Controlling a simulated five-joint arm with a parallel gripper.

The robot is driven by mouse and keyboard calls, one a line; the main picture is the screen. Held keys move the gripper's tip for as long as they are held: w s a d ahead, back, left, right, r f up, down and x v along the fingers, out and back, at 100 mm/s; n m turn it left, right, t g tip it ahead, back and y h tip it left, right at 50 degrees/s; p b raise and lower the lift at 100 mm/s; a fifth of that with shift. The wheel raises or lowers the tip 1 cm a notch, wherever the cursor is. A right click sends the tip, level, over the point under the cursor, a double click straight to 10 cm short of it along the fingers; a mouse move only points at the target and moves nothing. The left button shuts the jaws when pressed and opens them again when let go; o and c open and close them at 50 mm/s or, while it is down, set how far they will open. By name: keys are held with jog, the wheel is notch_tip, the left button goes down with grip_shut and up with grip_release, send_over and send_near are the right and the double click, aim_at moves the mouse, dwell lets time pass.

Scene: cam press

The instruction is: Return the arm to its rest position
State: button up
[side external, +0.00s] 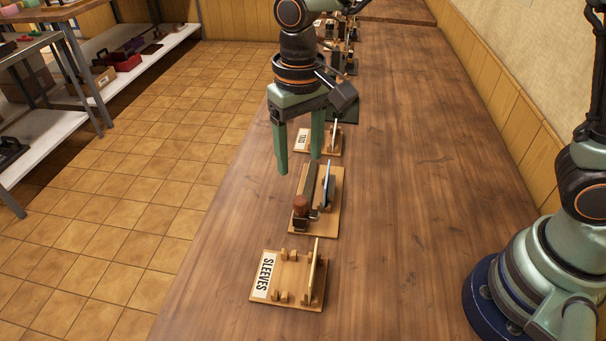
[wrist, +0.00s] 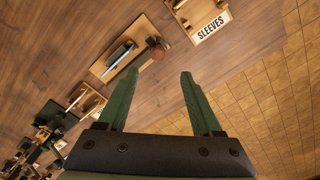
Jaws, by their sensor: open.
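My gripper (side external: 298,160) hangs above the bench with its two green fingers pointing down, apart and with nothing between them. The press also shows in the wrist view (wrist: 108,70). Whether the fingertips touch anything there is hard to tell, but they look clear of it.
A wooden rack labelled SLEEVES (side external: 288,280) stands nearest the camera and looks empty. Another labelled rack (side external: 302,140) stands behind the press, with several dark items farther back. The bench top (side external: 420,190) is clear to the right. Shelves (side external: 150,50) stand across the tiled floor.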

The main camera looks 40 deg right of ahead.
jog(key=shift+d+r, duration=0.1)
jog(key=s+d+r+t, duration=0.2)
jog(key=s+d+r, duration=0.1)
jog(key=d, duration=0.6)
jog(key=s+d+r+t, duration=0.3)
jog(key=s+d+r, duration=0.1)
jog(key=d, duration=0.6)
jog(key=shift+s+r+t, duration=0.3)
jog(key=shift+r, duration=0.05)
